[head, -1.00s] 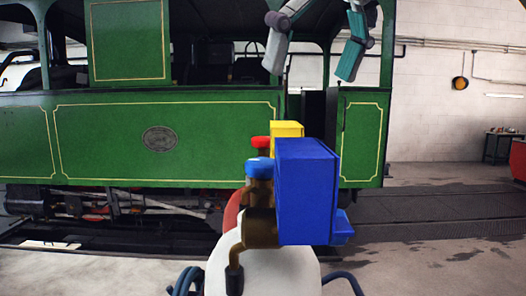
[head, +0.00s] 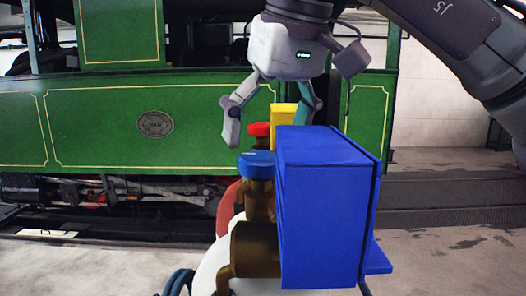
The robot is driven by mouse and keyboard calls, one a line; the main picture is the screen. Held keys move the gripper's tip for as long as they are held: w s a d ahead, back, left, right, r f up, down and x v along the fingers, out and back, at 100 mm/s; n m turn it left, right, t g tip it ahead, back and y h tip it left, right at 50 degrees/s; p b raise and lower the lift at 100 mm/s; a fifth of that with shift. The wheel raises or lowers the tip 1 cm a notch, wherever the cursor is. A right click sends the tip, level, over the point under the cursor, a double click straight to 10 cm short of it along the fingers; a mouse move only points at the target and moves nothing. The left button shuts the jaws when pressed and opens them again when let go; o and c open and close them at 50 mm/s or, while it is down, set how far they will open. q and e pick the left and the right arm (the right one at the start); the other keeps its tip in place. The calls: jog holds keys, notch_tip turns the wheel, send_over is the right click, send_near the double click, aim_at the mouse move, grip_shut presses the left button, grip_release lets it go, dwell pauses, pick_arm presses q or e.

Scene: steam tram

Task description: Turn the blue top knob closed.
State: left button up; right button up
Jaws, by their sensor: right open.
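The blue top knob (head: 257,165) sits on a brown metal valve body (head: 256,248), left of a large blue box (head: 325,205). My right gripper (head: 268,128) points down from above, open and empty, its fingers spread. One finger hangs left of the red knob, above and left of the blue knob. The other is partly hidden behind the blue and yellow boxes. The gripper appears apart from the blue knob. My left gripper is not in view.
A red knob (head: 259,129) and a yellow box (head: 284,117) stand just behind the blue ones. A white rounded tank (head: 207,274) is below. A green steam tram (head: 90,130) fills the background. The floor at left is clear.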

aim_at(262, 155)
jog(key=x, duration=0.3)
jog(key=shift+w+f, duration=0.1)
jog(key=shift+w, duration=0.05)
jog(key=shift+f, duration=0.25)
jog(key=shift+c, duration=0.6)
jog(key=c, duration=1)
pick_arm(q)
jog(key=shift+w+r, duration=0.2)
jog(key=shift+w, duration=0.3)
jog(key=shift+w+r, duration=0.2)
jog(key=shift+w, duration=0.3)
